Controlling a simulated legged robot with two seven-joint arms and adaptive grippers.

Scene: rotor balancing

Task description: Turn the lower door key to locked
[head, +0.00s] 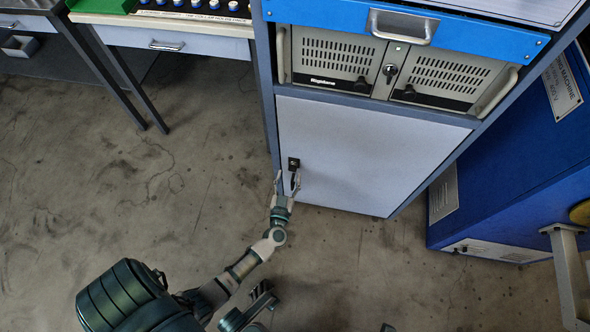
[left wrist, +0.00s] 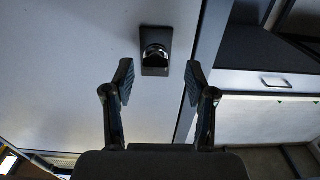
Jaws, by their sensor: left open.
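The lower door (head: 365,155) is a pale grey panel under the rack unit. Its key (head: 294,164) sits in a small black lock plate near the door's left edge. In the left wrist view the plate with the rounded dark key (left wrist: 156,54) shows just beyond the fingertips, between them; the key's exact angle is hard to tell. My left gripper (head: 287,180) is open and empty in front of the door, just below the lock. In the left wrist view its two fingers (left wrist: 158,82) stand apart, not touching the key. My right gripper is not in view.
Above the door is a rack unit (head: 330,60) with vents and a central key lock (head: 390,72), under a blue drawer with a handle (head: 402,27). A blue machine (head: 530,170) stands at right, a workbench (head: 180,38) at upper left. The floor at left is clear.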

